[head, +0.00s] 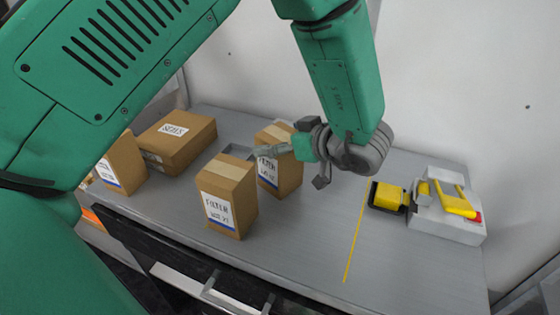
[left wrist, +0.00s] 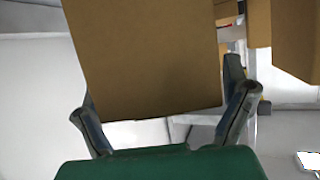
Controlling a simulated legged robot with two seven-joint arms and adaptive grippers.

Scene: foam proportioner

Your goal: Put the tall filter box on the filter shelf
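A brown filter box (head: 281,178) with a white label stands upright on the grey bench, beside my left gripper (head: 288,150). One finger crosses the front of its label. In the left wrist view a brown box (left wrist: 150,60) fills the space between and beyond the fingers of my left gripper (left wrist: 165,105), with a gap at the right finger. A second filter box (head: 228,200) stands nearer the bench's front edge. I cannot tell for sure which is the tall one. I cannot make out the filter shelf. My right gripper is not in view.
A flat box (head: 178,140) marked SEALS lies at the back left, with another labelled box (head: 122,162) at the left. A grey device with yellow parts (head: 450,210) sits at the right. A yellow line (head: 355,235) crosses clear bench (head: 310,225). A wall stands behind.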

